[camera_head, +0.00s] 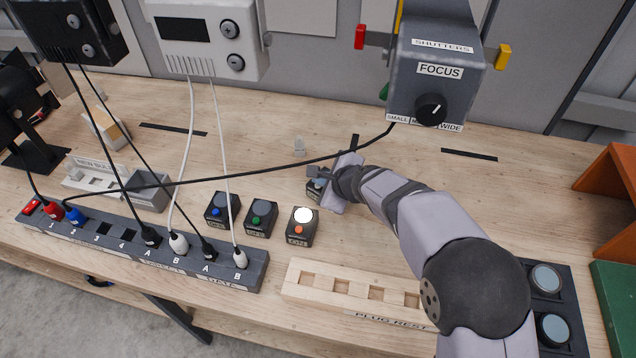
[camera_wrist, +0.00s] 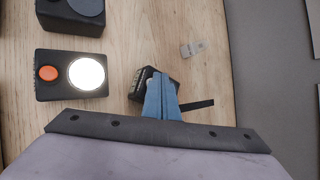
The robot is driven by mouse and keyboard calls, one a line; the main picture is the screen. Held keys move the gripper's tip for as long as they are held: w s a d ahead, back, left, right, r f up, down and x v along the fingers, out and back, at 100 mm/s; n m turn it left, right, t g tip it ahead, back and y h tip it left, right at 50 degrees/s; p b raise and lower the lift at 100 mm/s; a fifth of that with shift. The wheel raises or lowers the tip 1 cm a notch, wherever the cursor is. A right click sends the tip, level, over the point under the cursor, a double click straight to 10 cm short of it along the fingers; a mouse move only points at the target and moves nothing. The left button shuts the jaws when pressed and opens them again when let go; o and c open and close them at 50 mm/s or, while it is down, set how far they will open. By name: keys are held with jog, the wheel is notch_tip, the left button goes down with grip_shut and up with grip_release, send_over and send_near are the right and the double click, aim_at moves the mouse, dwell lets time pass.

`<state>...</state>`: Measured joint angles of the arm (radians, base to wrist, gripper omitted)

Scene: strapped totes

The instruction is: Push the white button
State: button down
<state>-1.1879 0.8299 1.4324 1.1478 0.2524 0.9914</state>
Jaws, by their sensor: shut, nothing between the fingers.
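My gripper (camera_head: 328,191) is shut and empty, its fingers pointing down over a small dark button box (camera_head: 312,190). In the wrist view the closed blue-grey fingers (camera_wrist: 161,78) overlap this box (camera_wrist: 142,78) and hide most of its top. I cannot see a white button on it or tell whether the fingertips touch it. Left of it, a black box (camera_head: 301,239) marked ON carries an orange button (camera_head: 299,230) and a brightly lit white disc (camera_head: 303,215). The lit disc also shows in the wrist view (camera_wrist: 87,74).
Boxes with a green button (camera_head: 256,220) and a blue button (camera_head: 216,211) stand further left. A socket strip (camera_head: 120,241) with plugs and a wooden plug rest (camera_head: 335,286) lie in front. A cable (camera_head: 290,165) crosses behind the boxes. The grey FOCUS unit (camera_head: 434,90) hangs at the back.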

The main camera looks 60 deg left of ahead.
jog(key=shift+r+p, duration=0.3)
jog(key=shift+r, duration=0.1)
notch_tip(320, 180, up, 6)
jog(key=p, duration=0.5)
jog(key=shift+p, duration=0.3)
dwell(0.3)
